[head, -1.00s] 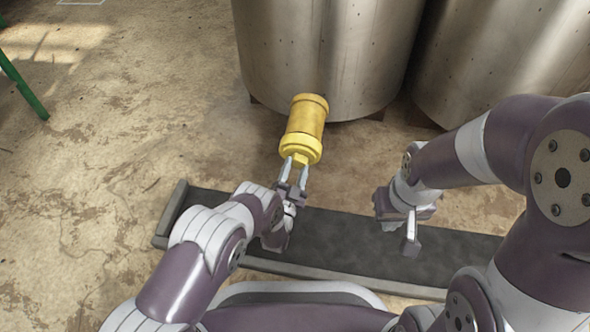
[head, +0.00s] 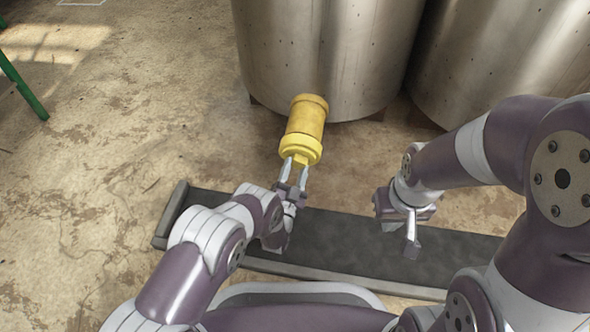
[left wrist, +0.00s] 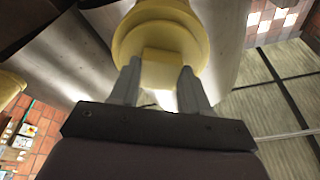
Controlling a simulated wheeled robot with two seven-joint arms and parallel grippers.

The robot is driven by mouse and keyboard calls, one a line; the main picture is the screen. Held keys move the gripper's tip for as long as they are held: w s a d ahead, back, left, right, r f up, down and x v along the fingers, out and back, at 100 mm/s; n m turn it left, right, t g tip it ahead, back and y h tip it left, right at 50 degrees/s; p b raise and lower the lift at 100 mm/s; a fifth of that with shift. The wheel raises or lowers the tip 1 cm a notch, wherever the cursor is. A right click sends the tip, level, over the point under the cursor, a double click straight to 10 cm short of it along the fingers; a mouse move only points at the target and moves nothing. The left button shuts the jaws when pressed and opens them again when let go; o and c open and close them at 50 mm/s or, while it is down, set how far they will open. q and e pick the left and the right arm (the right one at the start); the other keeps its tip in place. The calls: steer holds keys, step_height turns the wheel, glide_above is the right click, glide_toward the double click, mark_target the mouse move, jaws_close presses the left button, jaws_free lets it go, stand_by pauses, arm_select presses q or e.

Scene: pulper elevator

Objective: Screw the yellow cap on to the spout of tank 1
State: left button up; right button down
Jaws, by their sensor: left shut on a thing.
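The yellow cap (head: 301,150) is at the near end of a mustard-coloured cylindrical spout (head: 306,117), which points from the steel tank (head: 318,50) toward me. The cap lines up with the spout and appears to meet it; how far it is seated cannot be told. My left gripper (head: 294,170) is shut on the cap's square knob. In the left wrist view the two fingers (left wrist: 158,88) grip the knob of the cap (left wrist: 160,35) from both sides. My right gripper (head: 412,235) is empty, away to the right; its jaw opening is unclear.
A second steel tank (head: 500,70) stands to the right. A long dark tray or belt with raised edges (head: 340,240) lies on the floor below my grippers. A green leg (head: 25,88) is at the far left. The concrete floor (head: 110,130) at left is clear.

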arm_select(q)
steer(key=shift+b+x, duration=1)
steer(key=shift+x, duration=0.65)
stand_by(0.4)
steer(key=shift+a+f, duration=0.1)
steer(key=shift+f, duration=0.05)
steer(key=m+h+p, duration=0.1)
steer(key=m, duration=0.4)
steer(key=shift+m+g, duration=0.4)
steer(key=m, duration=0.2)
steer(key=m+p, duration=0.1)
steer(key=m, duration=0.2)
steer(key=shift+r+m+g, duration=0.2)
steer(key=shift+m+g, duration=0.1)
steer(key=shift+g, duration=0.1)
steer(key=m+p, duration=0.1)
steer(key=m, duration=0.4)
steer(key=shift+f+g, duration=0.1)
steer(key=shift+g, duration=0.3)
steer(key=shift+s+f+m+y, duration=0.1)
steer(key=shift+m+y, duration=0.1)
steer(key=shift+m, duration=0.35)
steer(key=shift+f+m+y, duration=0.15)
steer(key=shift+m+y, duration=0.05)
steer(key=shift+m, duration=0.35)
steer(key=o, duration=1.2)
steer(key=shift+f, duration=0.2)
steer(key=shift+r, duration=0.15)
